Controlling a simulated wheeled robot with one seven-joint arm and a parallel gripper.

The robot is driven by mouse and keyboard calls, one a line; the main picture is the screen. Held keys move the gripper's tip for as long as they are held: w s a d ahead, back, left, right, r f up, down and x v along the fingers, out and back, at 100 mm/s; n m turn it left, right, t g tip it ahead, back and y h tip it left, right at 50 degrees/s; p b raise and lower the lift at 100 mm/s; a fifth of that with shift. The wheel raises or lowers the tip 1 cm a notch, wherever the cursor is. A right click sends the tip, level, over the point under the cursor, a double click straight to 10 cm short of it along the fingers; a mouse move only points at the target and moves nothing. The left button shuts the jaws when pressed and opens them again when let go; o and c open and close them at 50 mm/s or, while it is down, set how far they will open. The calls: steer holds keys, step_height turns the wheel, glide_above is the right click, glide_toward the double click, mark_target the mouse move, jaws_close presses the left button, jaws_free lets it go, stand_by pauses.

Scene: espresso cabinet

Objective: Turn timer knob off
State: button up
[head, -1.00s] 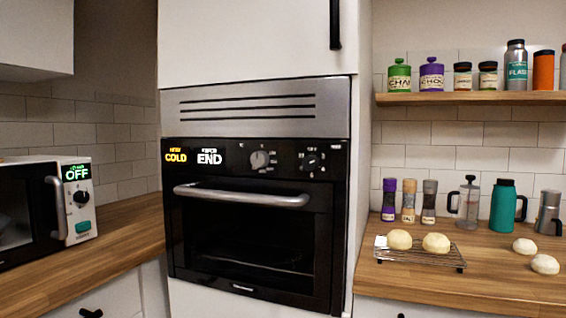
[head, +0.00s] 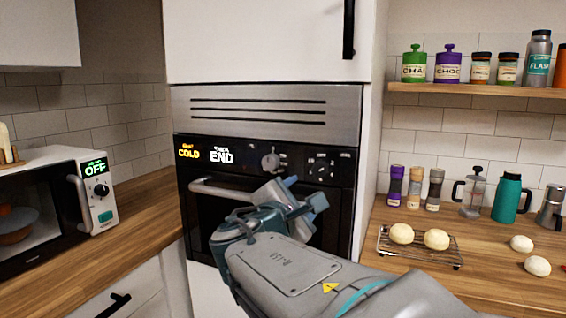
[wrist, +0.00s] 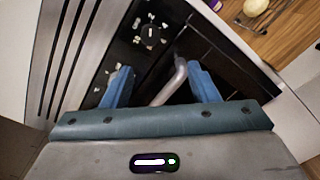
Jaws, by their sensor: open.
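The oven's black control panel (head: 240,160) carries two knobs. One is a silver-grey knob (head: 270,160), the other a black knob (head: 321,168) with white marks around it, to its right. I cannot read which is the timer knob. The display (head: 221,156) left of them reads END. In the wrist view the black knob (wrist: 151,36) shows beyond my fingers; the silver one is not clearly seen. My gripper (head: 303,192) is open and empty, in front of the oven below the knobs. Its blue fingers (wrist: 157,68) straddle the view of the oven handle.
The oven handle (head: 215,188) sticks out below the panel, partly hidden by my arm. A microwave (head: 99,215) reading OFF stands on the left counter. A wire rack (head: 392,246) with dough balls, shakers and flasks stand on the right counter.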

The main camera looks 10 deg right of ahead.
mark_target(318, 172)
steer(key=shift+t, duration=0.3)
steer(key=x, duration=0.9)
steer(key=r+p+x, duration=0.1)
steer(key=x, duration=0.3)
steer(key=shift+w+a, duration=0.1)
steer(key=shift+w, duration=0.35)
steer(key=shift+n, duration=0.3)
steer(key=c, duration=1)
